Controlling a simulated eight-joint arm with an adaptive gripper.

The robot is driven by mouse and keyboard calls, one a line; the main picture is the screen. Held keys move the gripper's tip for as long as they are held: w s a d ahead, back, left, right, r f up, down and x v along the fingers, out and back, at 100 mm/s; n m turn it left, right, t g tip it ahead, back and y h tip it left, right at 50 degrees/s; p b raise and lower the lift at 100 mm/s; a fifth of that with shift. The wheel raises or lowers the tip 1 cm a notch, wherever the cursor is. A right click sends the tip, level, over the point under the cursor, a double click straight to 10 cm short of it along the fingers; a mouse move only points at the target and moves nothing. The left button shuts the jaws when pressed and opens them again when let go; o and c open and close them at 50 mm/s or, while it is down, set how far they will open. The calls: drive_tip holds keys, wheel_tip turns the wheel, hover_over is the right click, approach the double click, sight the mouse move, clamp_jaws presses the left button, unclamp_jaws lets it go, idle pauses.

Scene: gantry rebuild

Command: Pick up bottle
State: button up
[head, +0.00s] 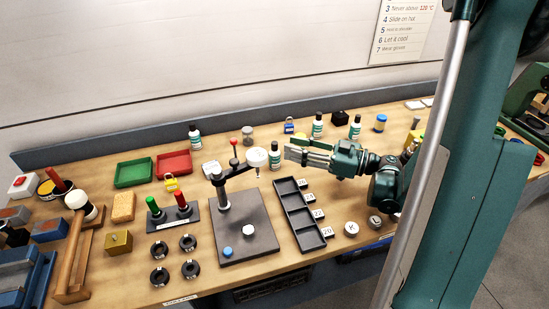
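Several white bottles with black caps and teal labels stand upright on the wooden bench. One bottle (274,157) stands just left of my gripper's fingertips, behind the dial stand. Another bottle (195,138) is at the back left, and two more, a bottle (318,126) and a bottle (355,128), stand behind my gripper. My gripper (291,149) is level and points left, its two fingers apart with nothing seen between them. The fingertips are close to the nearest bottle; I cannot tell whether they touch it.
A dial stand on a dark plate (258,236) is in front of the nearest bottle. A black compartment tray (300,218) lies below my gripper. Green (133,173) and red (173,165) trays are left. A glass jar (248,135) and a blue padlock (289,126) stand behind.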

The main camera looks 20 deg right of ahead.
sight(275, 143)
drive_tip(key=shift+x, duration=1.05)
drive_tip(key=shift+s+f+b+x, duration=0.1)
drive_tip(key=shift+b+x, duration=0.25)
drive_tip(key=shift+x, duration=0.45)
drive_tip(key=shift+s+f+b+x, duration=0.15)
drive_tip(key=shift+b+x, duration=0.15)
drive_tip(key=shift+x, duration=1.65)
drive_tip(key=shift+c, duration=0.3)
drive_tip(key=shift+s, duration=0.1)
clamp_jaws()
